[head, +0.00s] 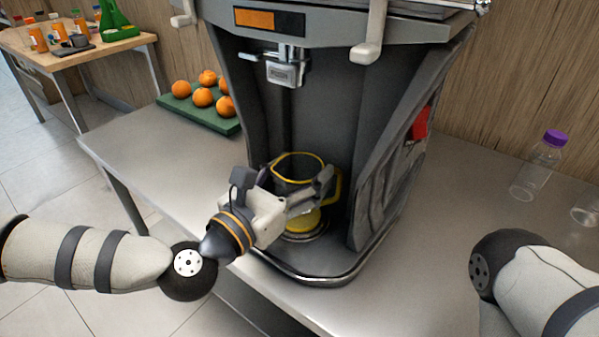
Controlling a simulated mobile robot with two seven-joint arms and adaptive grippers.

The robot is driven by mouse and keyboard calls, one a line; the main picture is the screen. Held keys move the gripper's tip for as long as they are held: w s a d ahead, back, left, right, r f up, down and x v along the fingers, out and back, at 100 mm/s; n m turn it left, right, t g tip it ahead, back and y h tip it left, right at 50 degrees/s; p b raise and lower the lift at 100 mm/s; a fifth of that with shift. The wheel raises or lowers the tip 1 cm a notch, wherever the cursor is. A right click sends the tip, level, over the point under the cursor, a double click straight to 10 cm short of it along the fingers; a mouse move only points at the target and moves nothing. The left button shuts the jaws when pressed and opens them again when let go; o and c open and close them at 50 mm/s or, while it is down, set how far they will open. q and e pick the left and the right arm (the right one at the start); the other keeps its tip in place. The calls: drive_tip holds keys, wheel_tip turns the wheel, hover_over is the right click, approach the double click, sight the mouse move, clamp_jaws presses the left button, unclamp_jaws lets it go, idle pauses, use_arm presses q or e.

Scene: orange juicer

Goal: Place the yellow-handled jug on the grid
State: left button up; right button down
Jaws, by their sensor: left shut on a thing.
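The yellow-handled jug (291,168) is a dark or clear vessel with a yellow rim, a yellow handle at its right and yellow near its base. It stands upright inside the juicer's bay, over the round grid (304,238) at the bottom. My left gripper (325,185) is shut on the jug and covers much of its front. I cannot tell whether the jug's base touches the grid. My right arm shows at the lower right, but its gripper is out of view.
The juicer (400,150) walls the bay on both sides, with a spout (285,72) above the jug. A green tray (221,123) of oranges (203,97) sits at left. A purple-capped bottle (540,168) stands at right.

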use_arm(q)
drive_tip(key=shift+f, duration=0.2)
drive_tip(key=o, duration=1.2)
drive_tip(key=shift+r, duration=0.45)
drive_tip(key=b+v, duration=0.1)
drive_tip(key=v, duration=1.1)
drive_tip(key=shift+f, duration=0.25)
